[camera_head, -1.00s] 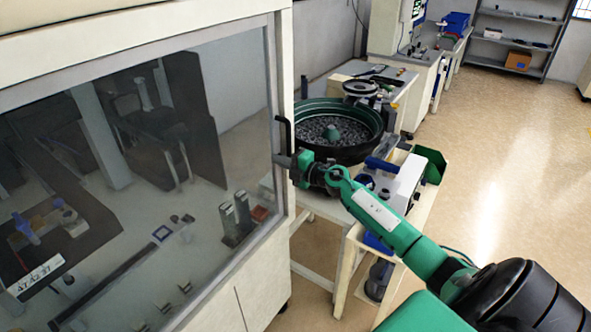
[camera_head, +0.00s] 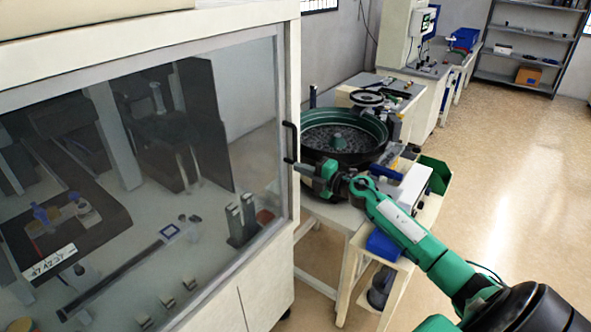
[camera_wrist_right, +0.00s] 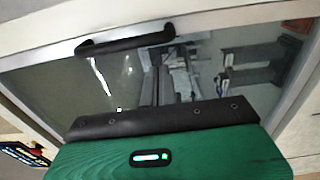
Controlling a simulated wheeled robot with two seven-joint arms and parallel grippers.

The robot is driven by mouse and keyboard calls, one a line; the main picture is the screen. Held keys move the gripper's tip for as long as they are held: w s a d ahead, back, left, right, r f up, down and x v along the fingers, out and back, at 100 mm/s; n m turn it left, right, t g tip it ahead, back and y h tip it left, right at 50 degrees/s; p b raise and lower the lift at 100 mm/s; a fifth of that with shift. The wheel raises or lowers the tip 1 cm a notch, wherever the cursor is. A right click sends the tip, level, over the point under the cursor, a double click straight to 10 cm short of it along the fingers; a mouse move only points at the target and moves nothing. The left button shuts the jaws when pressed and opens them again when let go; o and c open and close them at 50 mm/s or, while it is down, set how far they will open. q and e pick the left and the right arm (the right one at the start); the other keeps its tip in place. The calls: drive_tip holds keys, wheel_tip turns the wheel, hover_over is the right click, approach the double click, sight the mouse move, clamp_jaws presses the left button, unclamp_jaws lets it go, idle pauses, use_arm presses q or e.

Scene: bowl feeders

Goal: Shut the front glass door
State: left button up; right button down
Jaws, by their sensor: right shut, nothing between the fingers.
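The front glass door (camera_head: 262,235) is a large pale-framed pane on the cabinet at the left. It looks close to the cabinet front, but I cannot tell whether it is fully shut. Its black bar handle (camera_head: 291,142) stands at the right edge; the handle also shows in the wrist view (camera_wrist_right: 125,41). My right gripper (camera_head: 290,161), green and black, is shut and empty. Its tip is at the door's right edge, just below the handle; contact is unclear. In the wrist view the gripper (camera_wrist_right: 160,116) faces the pane. My left gripper is not in view.
A green bowl feeder (camera_head: 345,135) stands on a bench right behind my right gripper. A cart (camera_head: 350,270) with a blue bin is below my forearm. Open floor (camera_head: 490,170) lies to the right, with a grey shelf (camera_head: 530,50) at the back.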

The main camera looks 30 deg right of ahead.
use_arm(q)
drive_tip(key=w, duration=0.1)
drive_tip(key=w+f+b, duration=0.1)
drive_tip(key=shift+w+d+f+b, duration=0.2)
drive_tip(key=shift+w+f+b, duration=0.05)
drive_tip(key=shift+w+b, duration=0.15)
use_arm(e)
drive_tip(key=v, duration=0.7)
drive_tip(key=shift+s+f, duration=0.35)
drive_tip(key=shift+f, duration=0.1)
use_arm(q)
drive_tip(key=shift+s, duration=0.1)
use_arm(e)
drive_tip(key=shift+d, duration=0.2)
